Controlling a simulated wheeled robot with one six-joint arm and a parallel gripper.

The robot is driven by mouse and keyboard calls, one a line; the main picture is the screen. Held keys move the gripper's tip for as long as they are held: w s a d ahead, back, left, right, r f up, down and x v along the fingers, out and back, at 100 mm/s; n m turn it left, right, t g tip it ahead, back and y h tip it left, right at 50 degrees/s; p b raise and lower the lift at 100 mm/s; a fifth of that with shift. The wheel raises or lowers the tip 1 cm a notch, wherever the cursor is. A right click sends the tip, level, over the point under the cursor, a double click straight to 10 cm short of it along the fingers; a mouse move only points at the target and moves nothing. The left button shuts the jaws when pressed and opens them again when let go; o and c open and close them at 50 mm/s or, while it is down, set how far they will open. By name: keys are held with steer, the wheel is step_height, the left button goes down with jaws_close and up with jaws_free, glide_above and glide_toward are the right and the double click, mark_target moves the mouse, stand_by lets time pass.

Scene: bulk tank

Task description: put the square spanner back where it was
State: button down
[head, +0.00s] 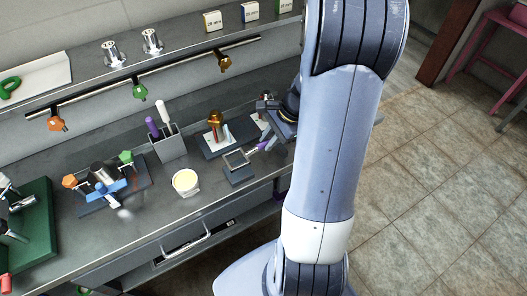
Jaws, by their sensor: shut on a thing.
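My gripper (273,134) is at the right end of the bench, partly hidden by my arm. It is shut on what looks like the square spanner (262,146), of which a short purple part shows beside the gripper. The rest of it is hidden or too small to make out. I cannot tell whether the spanner touches this frame. A grey holder (170,149) further left holds a white-handled and a purple-handled tool.
A dark plate with a brass-topped fitting (215,122) stands behind the frame. A white tub (186,183) and a blue clamp fixture (108,183) stand to the left. A rail (150,70) with coloured knobs runs behind. The bench's front edge is clear near the tub.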

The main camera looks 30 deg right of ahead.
steer(key=shift+f, duration=2.25)
steer(key=shift+f, duration=0.1)
steer(key=c, duration=1.3)
jaws_free()
steer(key=shift+c, duration=0.2)
steer(key=v, duration=1.2)
steer(key=shift+b, duration=0.45)
steer(key=shift+s, duration=0.1)
